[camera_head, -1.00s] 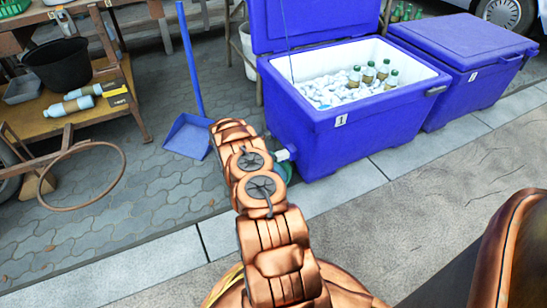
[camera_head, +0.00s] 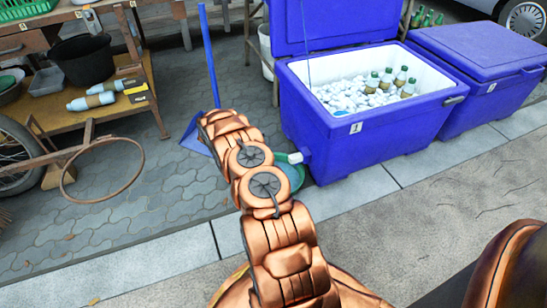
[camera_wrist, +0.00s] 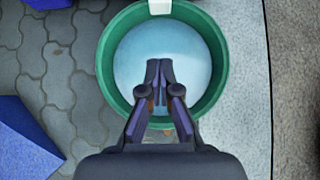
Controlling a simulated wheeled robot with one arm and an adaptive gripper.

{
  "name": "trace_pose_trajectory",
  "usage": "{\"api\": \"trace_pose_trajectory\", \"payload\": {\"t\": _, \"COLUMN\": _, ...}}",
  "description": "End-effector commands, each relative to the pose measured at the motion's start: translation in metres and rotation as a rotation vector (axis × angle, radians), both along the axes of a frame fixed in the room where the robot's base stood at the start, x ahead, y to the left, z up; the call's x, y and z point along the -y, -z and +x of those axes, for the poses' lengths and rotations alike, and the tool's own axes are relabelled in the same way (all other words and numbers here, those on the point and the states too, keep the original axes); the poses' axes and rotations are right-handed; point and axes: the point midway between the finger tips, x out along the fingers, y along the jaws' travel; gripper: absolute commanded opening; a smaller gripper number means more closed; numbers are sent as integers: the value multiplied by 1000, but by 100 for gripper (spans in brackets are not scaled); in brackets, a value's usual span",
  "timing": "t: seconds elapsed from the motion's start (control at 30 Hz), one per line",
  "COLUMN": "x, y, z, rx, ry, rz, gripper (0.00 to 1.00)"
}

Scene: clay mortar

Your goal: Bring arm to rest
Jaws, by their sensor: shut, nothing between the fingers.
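My gripper (camera_wrist: 158,68) shows in the wrist view with its dark fingers together and nothing between them. It hangs over a green basin (camera_wrist: 222,62) with pale blue contents, below a white spout at the top of the view. In the head view my copper-coloured arm reaches forward from the bottom middle. My gripper is hidden there behind the arm links. Part of the green basin also shows in the head view (camera_head: 294,177), just right of the arm.
An open blue cooler (camera_head: 365,140) with ice and several bottles stands right of the arm, beside a closed blue cooler (camera_head: 478,55). A blue dustpan (camera_head: 192,137) with a long handle is left of the arm. A wooden cart (camera_head: 110,118) stands at left. Pavement in front is clear.

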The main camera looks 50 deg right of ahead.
Motion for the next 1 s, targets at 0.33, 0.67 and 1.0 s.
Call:
{"api": "trace_pose_trajectory", "payload": {"t": 0.33, "x": -11, "y": -12, "z": 6, "rx": 1, "ry": 1, "rz": 2, "gripper": 0}}
{"api": "trace_pose_trajectory", "payload": {"t": 0.67, "x": -10, "y": -12, "z": 5, "rx": 0, "ry": 3, "rz": 1, "gripper": 0}}
{"api": "trace_pose_trajectory", "payload": {"t": 1.0, "x": -32, "y": -107, "z": 12, "rx": 69, "ry": 78, "rz": -12, "gripper": 0}}
